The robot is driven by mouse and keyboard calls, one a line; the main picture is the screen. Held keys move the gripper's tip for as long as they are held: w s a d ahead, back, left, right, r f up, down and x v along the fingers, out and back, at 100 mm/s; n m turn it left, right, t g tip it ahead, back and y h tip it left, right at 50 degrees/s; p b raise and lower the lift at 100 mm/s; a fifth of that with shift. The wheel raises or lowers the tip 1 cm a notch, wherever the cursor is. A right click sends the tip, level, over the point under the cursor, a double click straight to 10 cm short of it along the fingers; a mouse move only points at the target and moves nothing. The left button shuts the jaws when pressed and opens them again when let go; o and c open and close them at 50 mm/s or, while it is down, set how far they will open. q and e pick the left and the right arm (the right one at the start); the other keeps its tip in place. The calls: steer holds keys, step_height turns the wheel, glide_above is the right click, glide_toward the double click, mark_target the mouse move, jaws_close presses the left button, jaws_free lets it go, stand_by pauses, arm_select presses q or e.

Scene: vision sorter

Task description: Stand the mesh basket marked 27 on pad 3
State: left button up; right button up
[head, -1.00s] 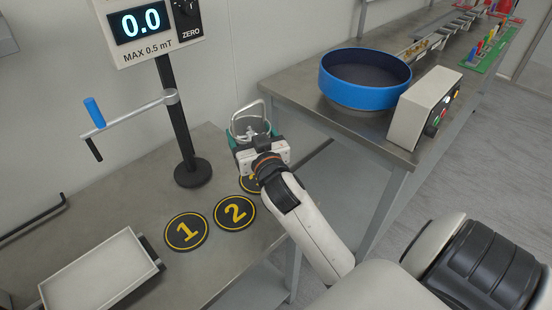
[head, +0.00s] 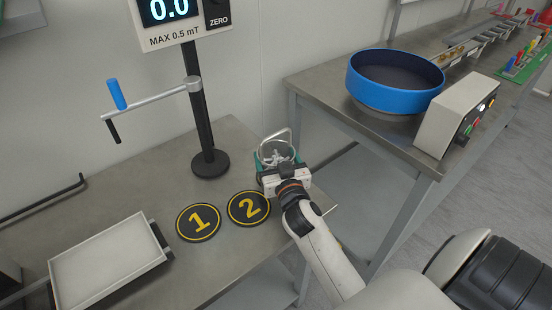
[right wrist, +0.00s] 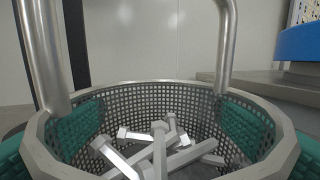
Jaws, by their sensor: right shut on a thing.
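The mesh basket (head: 275,149) is grey with a tall metal loop handle and holds several silver bolts. My right gripper (head: 278,165) is shut on it; in the right wrist view, teal finger pads press both sides of the basket (right wrist: 160,88). The basket looks upright. No number shows on it. Pad 1 (head: 198,222) and pad 2 (head: 249,207) are black discs with yellow rings on the bench. Pad 3 is hidden behind my right gripper and the basket. I cannot tell whether the basket touches anything below it. My left gripper is not in view.
A black post on a round base (head: 210,164) with a crank arm stands left of the basket. A white tray (head: 110,255) lies at the front left. A blue bowl (head: 395,85) and a control box (head: 455,113) sit on the higher bench to the right.

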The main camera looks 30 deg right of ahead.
steer(key=shift+r, duration=0.2)
steer(key=shift+f, duration=0.1)
steer(key=o, duration=1)
steer(key=shift+f, duration=0.15)
steer(key=o, duration=0.4)
steer(key=shift+o, duration=0.2)
steer(key=shift+r, duration=0.3)
steer(key=b+v, duration=0.1)
steer(key=v, duration=0.9)
steer(key=shift+s+a+f, duration=0.1)
steer(key=shift+s+f, duration=0.05)
steer(key=shift+s, duration=0.2)
steer(key=shift+s+a, duration=0.2)
steer(key=shift+s, duration=0.45)
